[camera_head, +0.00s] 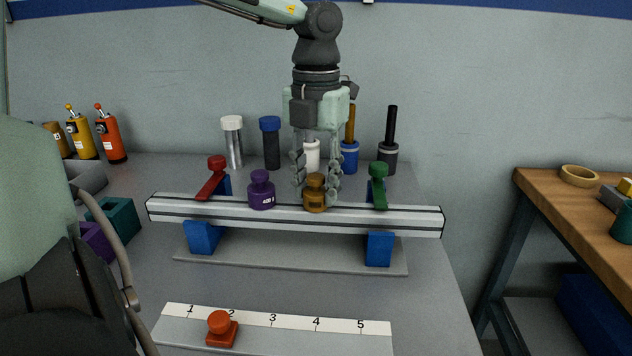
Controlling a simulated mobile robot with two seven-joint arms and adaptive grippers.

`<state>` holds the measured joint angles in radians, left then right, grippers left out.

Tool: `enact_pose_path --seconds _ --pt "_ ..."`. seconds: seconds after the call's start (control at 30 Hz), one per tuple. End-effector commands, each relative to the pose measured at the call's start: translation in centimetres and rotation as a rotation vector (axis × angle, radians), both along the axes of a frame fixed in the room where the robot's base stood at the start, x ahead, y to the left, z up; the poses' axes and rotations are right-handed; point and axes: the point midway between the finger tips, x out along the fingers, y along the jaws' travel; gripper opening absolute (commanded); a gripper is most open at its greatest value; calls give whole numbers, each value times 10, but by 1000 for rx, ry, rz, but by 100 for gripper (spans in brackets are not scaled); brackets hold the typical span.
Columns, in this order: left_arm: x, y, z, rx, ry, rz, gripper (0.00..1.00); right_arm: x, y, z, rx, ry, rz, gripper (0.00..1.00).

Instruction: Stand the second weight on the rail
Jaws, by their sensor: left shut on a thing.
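The silver rail (225,214) lies level across two blue supports on a grey base plate. A purple weight (262,190) stands upright on the rail, left of its middle. A brown-gold weight (315,193) is upright at the rail's top, to the right of the purple one. My left gripper (316,182) reaches down from above and is shut on the brown-gold weight, with a finger on each side of it. The weight's base appears to be at rail height; whether it bears on the rail is hard to tell. My right gripper is not in view.
A red clamp (213,178) and a green clamp (379,186) flank the weights. Several bottles and cylinders stand behind. In front, a numbered strip (295,319) carries an orange-red slider (221,328) near 2. A wooden table (545,195) is at right.

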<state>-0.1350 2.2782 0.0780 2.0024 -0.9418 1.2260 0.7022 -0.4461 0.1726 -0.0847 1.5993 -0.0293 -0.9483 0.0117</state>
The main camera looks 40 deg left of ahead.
Motion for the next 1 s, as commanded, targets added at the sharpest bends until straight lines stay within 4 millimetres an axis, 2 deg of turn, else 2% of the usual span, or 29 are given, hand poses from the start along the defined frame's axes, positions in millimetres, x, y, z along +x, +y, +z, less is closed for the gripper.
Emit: enact_pose_path --seconds 0.27,0.3,0.43,0.83,0.87,0.9,1.0 --pt "0 0 -2 1 -2 0 0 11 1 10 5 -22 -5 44" --pt "0 0 -2 0 0 0 40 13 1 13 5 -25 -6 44" --pt "0 0 -1 0 0 0 56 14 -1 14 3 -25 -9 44" --pt "0 0 2 0 0 0 56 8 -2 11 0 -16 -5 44" --pt "0 0 3 0 -1 0 56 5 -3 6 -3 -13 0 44" --pt "1 1 9 2 -4 1 56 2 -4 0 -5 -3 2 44" --pt "1 0 30 3 -6 0 56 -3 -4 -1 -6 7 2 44"
